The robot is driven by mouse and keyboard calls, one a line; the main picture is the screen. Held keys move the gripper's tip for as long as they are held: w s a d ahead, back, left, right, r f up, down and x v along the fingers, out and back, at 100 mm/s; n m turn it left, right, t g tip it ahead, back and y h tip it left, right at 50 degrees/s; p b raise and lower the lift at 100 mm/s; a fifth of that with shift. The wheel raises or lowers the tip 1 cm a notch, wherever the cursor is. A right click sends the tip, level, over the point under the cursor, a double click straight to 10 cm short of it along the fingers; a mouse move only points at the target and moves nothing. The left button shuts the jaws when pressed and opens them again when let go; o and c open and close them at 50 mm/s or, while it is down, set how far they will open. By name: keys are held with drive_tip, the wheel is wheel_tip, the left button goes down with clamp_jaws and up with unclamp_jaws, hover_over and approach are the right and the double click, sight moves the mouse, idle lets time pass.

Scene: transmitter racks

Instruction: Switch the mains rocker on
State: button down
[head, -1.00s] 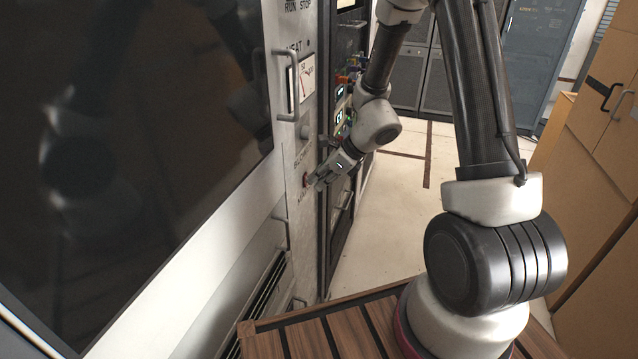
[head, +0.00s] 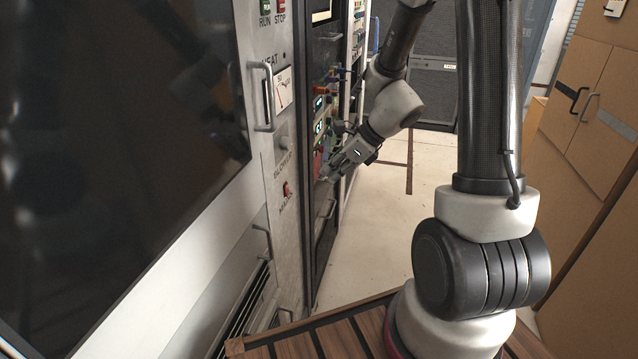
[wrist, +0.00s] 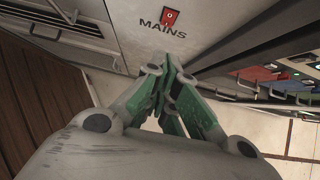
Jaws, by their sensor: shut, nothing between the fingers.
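The mains rocker (head: 286,188) is a small red switch low on the light grey panel strip, with the MAINS lettering beside it. In the wrist view the red rocker (wrist: 171,17) is at the top, above the word MAINS. Which way it is tipped is too small to tell. My gripper (head: 326,176) is to the right of the rocker and apart from it, in front of the dark rack. In the wrist view my gripper (wrist: 172,62) has its green-sided fingers together and empty, with a gap to the rocker.
A bar handle (head: 268,97) stands out from the panel above the rocker, beside a meter (head: 283,89) and a blower knob (head: 282,142). The dark rack (head: 322,225) with colored modules adjoins on the right. Open floor (head: 378,235) lies between it and the tan cabinets (head: 590,110).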

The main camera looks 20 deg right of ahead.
sight(287, 189)
drive_tip(key=shift+v, duration=0.9)
drive_tip(key=shift+s+d+f, duration=0.15)
drive_tip(key=shift+s+f, duration=0.05)
drive_tip(key=shift+f, duration=0.45)
drive_tip(key=w+a+r+x, duration=0.1)
drive_tip(key=x, duration=1.2)
drive_tip(key=shift+w+a+r, duration=0.15)
drive_tip(key=shift+a+r, duration=0.2)
drive_tip(key=shift+r, duration=0.05)
drive_tip(key=shift+a, duration=0.1)
